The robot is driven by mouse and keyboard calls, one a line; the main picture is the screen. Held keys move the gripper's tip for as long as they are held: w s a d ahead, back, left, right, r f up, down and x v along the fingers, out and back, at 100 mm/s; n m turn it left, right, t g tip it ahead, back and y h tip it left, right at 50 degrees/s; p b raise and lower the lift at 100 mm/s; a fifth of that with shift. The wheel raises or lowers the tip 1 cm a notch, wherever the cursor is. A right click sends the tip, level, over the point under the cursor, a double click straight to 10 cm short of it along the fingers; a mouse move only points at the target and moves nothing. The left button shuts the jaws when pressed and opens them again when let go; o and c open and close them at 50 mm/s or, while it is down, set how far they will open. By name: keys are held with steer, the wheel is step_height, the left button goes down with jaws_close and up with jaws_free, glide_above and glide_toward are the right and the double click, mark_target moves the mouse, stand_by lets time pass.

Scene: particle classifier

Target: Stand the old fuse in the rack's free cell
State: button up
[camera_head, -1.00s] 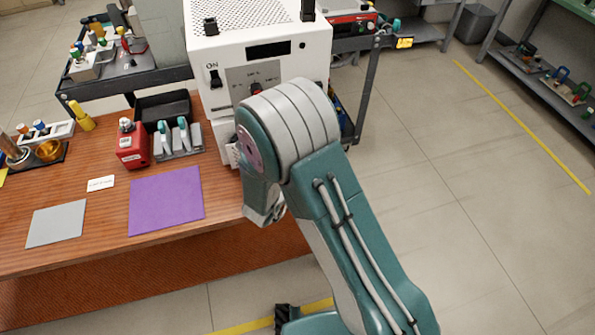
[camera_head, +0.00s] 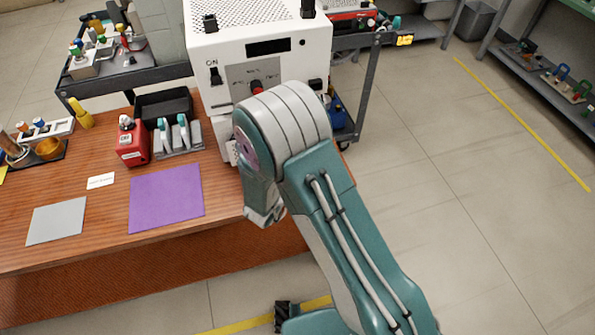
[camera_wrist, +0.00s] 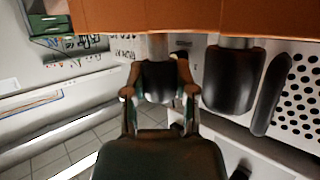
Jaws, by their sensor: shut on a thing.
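My gripper (camera_wrist: 158,82) shows in the wrist view, with its two fingers closed around a dark rounded piece with a tan stem, which looks like the old fuse (camera_wrist: 158,47). Its far end runs up to an orange surface, and I cannot tell if they touch. A similar black piece (camera_wrist: 229,78) with a grey stem is to the right, apart from my fingers. In the head view my arm hides the gripper and the fuse. I cannot tell for sure which thing is the rack; a white holder (camera_head: 60,128) with several small pieces stands at the table's left.
A white machine (camera_head: 215,50) stands behind my arm. On the wooden table (camera_head: 100,215) are a red box (camera_head: 131,150), a grey stand (camera_head: 190,146) with teal-topped pieces, a purple mat (camera_head: 166,198) and a grey mat (camera_head: 56,221). Floor on the right is clear.

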steer(key=shift+f, duration=0.65)
steer(key=o, duration=1)
steer(key=v, duration=1.2)
